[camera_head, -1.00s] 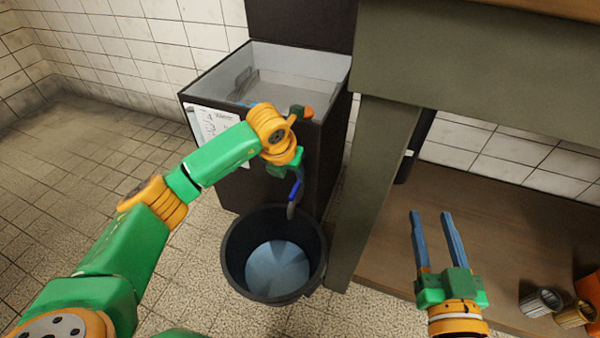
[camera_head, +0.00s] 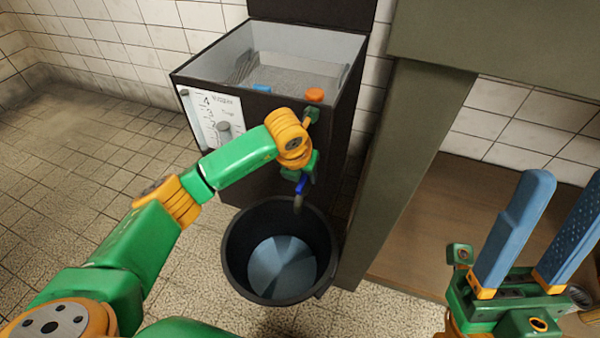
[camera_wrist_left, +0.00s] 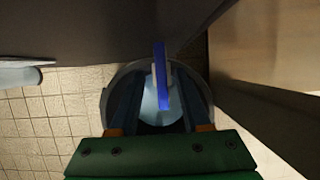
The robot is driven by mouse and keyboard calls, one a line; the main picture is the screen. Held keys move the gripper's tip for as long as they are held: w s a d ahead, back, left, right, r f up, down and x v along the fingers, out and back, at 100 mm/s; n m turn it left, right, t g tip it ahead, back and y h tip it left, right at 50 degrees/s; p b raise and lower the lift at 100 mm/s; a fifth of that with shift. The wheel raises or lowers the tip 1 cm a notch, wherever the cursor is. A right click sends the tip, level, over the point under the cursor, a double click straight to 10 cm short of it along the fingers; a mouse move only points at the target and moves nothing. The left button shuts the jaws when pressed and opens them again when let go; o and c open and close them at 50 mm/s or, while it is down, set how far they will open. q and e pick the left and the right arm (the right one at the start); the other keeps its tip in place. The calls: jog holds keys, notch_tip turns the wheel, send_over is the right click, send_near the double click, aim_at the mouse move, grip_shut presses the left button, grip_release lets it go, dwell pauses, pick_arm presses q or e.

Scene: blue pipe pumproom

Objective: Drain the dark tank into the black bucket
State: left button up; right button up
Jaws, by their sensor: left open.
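The dark tank (camera_head: 245,185) stands against the wall with its lid up and a pale grey interior showing. A blue tap lever (camera_head: 302,184) is low on its front, above the black bucket (camera_head: 233,262). The bucket's bottom looks blue-grey; I cannot tell if that is liquid. My left gripper (camera_head: 303,176) is at the tap, its fingers mostly hidden by the wrist. In the left wrist view the blue lever (camera_wrist_left: 161,78) stands between the open fingers, with the bucket (camera_wrist_left: 108,100) below. My right gripper (camera_head: 545,235) is open and empty at the lower right.
A grey-green bench leg (camera_head: 400,165) stands right of the bucket. Tiled floor (camera_head: 90,170) is clear at left.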

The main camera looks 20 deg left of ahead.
pick_arm(q)
jog(key=shift+r, duration=0.1)
grip_shut()
